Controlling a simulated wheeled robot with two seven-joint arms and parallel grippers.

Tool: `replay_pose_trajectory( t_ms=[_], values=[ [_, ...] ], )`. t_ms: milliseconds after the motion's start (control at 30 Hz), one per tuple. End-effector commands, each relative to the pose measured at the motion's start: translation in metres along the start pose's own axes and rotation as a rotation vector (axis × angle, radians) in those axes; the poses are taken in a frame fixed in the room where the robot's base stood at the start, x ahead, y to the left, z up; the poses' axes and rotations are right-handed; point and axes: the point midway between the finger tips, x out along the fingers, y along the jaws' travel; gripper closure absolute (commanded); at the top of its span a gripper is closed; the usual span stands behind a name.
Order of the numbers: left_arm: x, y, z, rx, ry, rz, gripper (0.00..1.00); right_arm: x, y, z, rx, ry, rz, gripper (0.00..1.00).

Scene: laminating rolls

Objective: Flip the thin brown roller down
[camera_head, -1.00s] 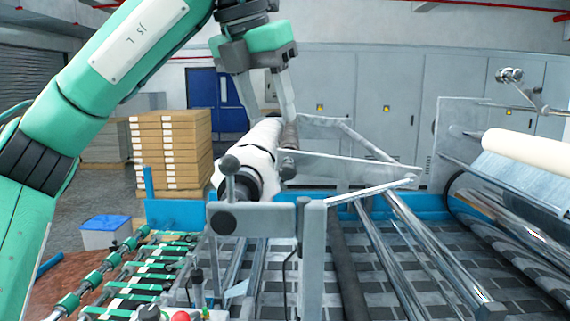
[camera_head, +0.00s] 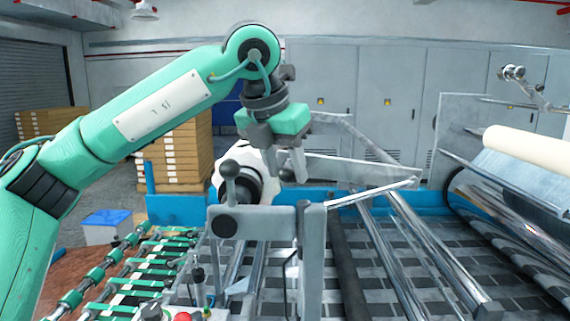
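The thin brown roller (camera_head: 287,175) is mostly hidden behind my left gripper; only a small dark part of its near end shows, beside the big white roll (camera_head: 240,157). My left gripper (camera_head: 289,174) points down right over it, its two pale fingers a small gap apart, with the dark end seen between or just behind the tips. I cannot tell whether the fingers touch or clasp it. The white roll sits on a grey frame (camera_head: 255,219) with a dark knob on top. My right gripper is not in view.
Pale metal bars (camera_head: 350,172) reach right from the roll's stand. A cream roll (camera_head: 530,152) and shiny cylinders lie at the right. A green-rollered conveyor (camera_head: 120,265) is at lower left, with stacked boxes (camera_head: 180,160) behind.

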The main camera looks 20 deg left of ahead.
Motion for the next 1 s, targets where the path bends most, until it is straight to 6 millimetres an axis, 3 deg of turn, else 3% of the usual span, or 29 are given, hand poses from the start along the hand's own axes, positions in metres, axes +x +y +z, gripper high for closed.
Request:
replay_pose_trajectory(
  t_ms=[33, 200, 433, 733, 1000],
  values=[
    [0.000, 0.000, 0.000, 0.000, 0.000, 0.000, 0.70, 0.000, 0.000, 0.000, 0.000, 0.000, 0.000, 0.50],
    [0.000, 0.000, 0.000, 0.000, 0.000, 0.000, 1.00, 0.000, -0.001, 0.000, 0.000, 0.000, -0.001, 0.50],
    [0.004, 0.000, -0.002, -0.003, -0.005, -0.007, 1.00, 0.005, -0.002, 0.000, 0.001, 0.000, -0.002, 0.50],
    [0.022, 0.003, -0.011, -0.024, -0.041, -0.060, 1.00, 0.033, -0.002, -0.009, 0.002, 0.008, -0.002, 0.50],
    [0.021, 0.003, -0.011, -0.029, -0.050, -0.074, 1.00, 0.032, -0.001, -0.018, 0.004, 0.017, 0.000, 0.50]
  ],
)
